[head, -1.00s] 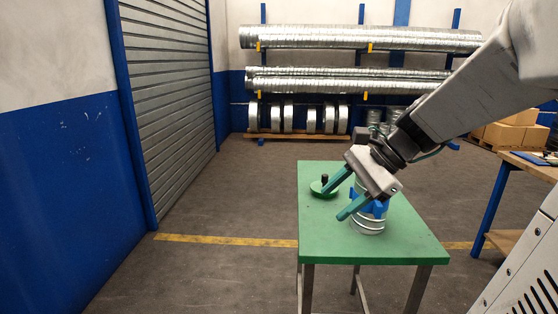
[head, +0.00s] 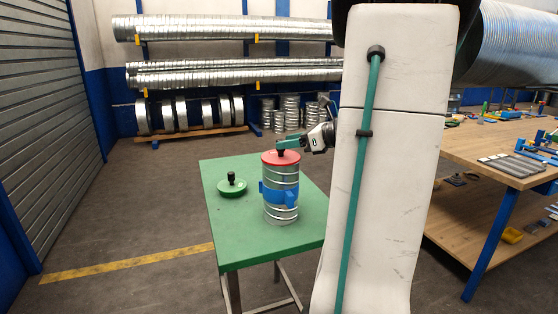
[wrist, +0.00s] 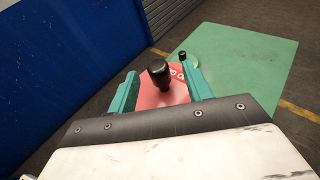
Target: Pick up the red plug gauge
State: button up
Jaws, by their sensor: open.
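The red plug gauge is a red disc (head: 270,159) with a black handle standing up from it. It sits on top of an upright silver spiral duct piece (head: 281,211) with a blue band, on the green table. In the wrist view its red face (wrist: 150,98) shows white lettering, and the black handle (wrist: 158,78) rises between the jaws. My gripper (head: 283,143) is open at the gauge's handle, with one teal finger on each side (wrist: 162,70). Whether a finger touches the handle, I cannot tell. In the head view, the fingers partly hide the handle.
A green gauge (head: 232,189) with a black knob lies on the green table (head: 235,240), left of the duct piece. A wooden workbench (head: 480,150) with tools stands at the right. Racks of silver ducts (head: 220,75) stand behind. The table's front left is clear.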

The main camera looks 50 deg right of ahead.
aim_at(281, 139)
jog(key=x, duration=0.3)
jog(key=shift+w+a, duration=0.1)
jog(key=shift+a, duration=0.05)
grip_shut()
